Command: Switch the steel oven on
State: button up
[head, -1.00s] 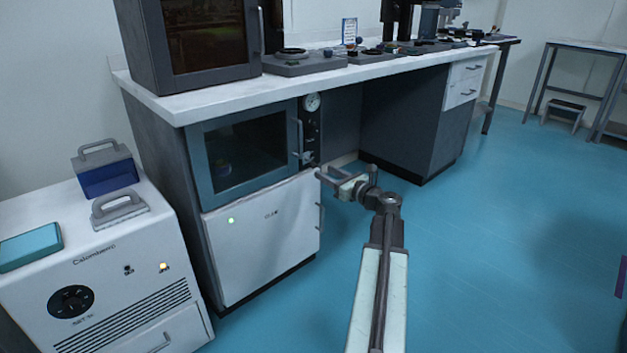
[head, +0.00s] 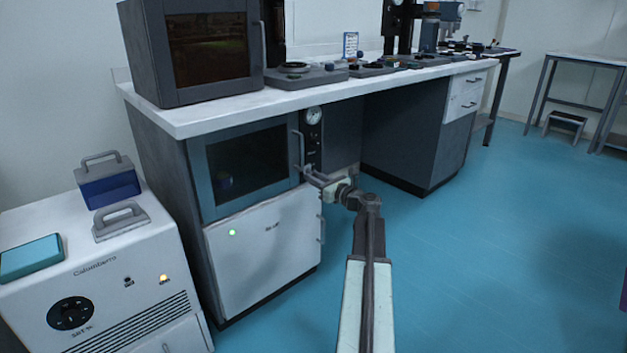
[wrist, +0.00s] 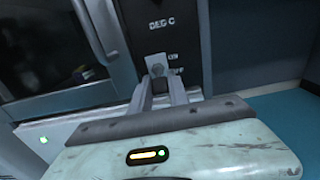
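The steel oven (head: 200,178) is built in under the white bench, with a dark glass door and a vertical handle. Its black control panel (head: 313,150) carries a round gauge at the top. In the wrist view the panel (wrist: 180,28) reads "DEG C", with a small metal switch (wrist: 156,62) beside the ON and OFF labels. Which way the switch points I cannot tell. My gripper (head: 308,172) is at the lower panel; in the wrist view its two fingers (wrist: 165,80) are slightly apart, empty, just below the switch. Contact cannot be told.
The oven door handle (wrist: 92,30) stands close to the left of my fingers. A white cabinet door (head: 265,250) with a green light is below the oven. Another oven (head: 158,60) stands on the bench. A white unit (head: 130,305) is at the left. Floor to the right is clear.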

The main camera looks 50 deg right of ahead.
aim_at(314, 175)
grip_shut()
jog(key=shift+s+a, duration=0.1)
jog(key=shift+a, duration=0.2)
jog(key=shift+d+r+p, duration=0.2)
jog(key=shift+p, duration=0.25)
jog(key=shift+r+g+p, duration=0.4)
jog(key=shift+g+p, duration=0.1)
jog(key=shift+p, duration=0.65)
jog(key=g+p, duration=0.1)
jog(key=p, duration=0.3)
jog(key=r+g+p, duration=0.1)
jog(key=g+p, duration=0.1)
jog(key=p, duration=0.1)
jog(key=shift+r+p, duration=0.25)
jog(key=shift+p, duration=0.1)
jog(key=g+p, duration=0.1)
jog(key=p, duration=0.1)
jog(key=g+p, duration=0.2)
jog(key=p, duration=0.1)
jog(key=g+p, duration=0.1)
jog(key=p, duration=0.2)
jog(key=shift+w+d+r+y, duration=0.1)
jog(key=shift+w+r+y, duration=0.15)
jog(key=shift+r+y, duration=0.1)
jog(key=g+p, duration=0.3)
jog(key=p, duration=0.1)
jog(key=shift+w+g+p, duration=0.1)
jog(key=shift+g+p, duration=0.2)
jog(key=shift+p, duration=0.05)
jog(key=shift+g, duration=0.3)
